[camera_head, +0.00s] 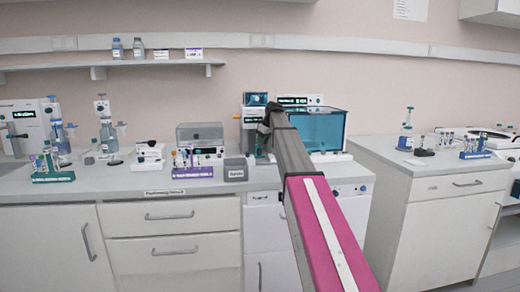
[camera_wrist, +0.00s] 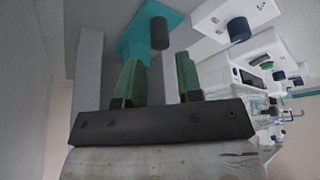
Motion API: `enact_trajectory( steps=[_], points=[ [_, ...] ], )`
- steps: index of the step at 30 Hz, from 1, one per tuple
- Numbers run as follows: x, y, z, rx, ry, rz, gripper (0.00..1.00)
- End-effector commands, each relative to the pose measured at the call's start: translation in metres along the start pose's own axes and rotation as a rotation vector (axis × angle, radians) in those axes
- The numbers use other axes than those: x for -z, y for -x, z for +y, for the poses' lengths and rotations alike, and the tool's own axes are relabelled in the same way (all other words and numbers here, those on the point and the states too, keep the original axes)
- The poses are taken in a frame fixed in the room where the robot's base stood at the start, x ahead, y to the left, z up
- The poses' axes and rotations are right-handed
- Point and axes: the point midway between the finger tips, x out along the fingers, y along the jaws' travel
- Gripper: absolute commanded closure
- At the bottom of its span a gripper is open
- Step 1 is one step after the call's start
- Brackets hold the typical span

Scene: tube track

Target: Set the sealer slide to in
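A narrow grey bench device (camera_head: 252,115) with a dark teal top and a small lit display stands on the counter; it appears to be the sealer, but I cannot read its label. My gripper (camera_head: 264,130) is right in front of it and partly hides it. In the wrist view, a teal plate (camera_wrist: 135,42) carries a dark round knob (camera_wrist: 159,33), possibly the slide's handle. My gripper's green fingers (camera_wrist: 158,76) are apart with nothing seen between them. The knob lies just beyond the fingertips, roughly in line with the gap. Contact cannot be told.
A teal-windowed box (camera_head: 320,130) stands close on the right. A grey block (camera_head: 235,170) and a grey-lidded instrument (camera_head: 200,145) stand on the left. A wall shelf (camera_head: 110,66) hangs above. The floor gap separates the right-hand cabinet (camera_head: 430,215).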

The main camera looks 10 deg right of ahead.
Motion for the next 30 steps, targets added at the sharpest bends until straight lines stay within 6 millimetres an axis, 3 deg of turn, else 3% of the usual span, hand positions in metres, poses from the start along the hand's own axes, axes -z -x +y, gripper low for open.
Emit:
enact_trajectory(
  steps=[3,9,21,24,30],
  points=[
    [0.000,0.023,0.000,0.000,0.000,0.000,0.67],
    [0.000,0.047,0.000,0.001,0.000,-0.001,0.67],
    [0.000,0.055,0.000,0.001,0.000,-0.001,0.67],
    [-0.002,0.055,-0.002,-0.001,0.005,0.001,0.99],
    [-0.024,0.059,-0.029,-0.044,0.088,0.039,1.00]
  ],
)
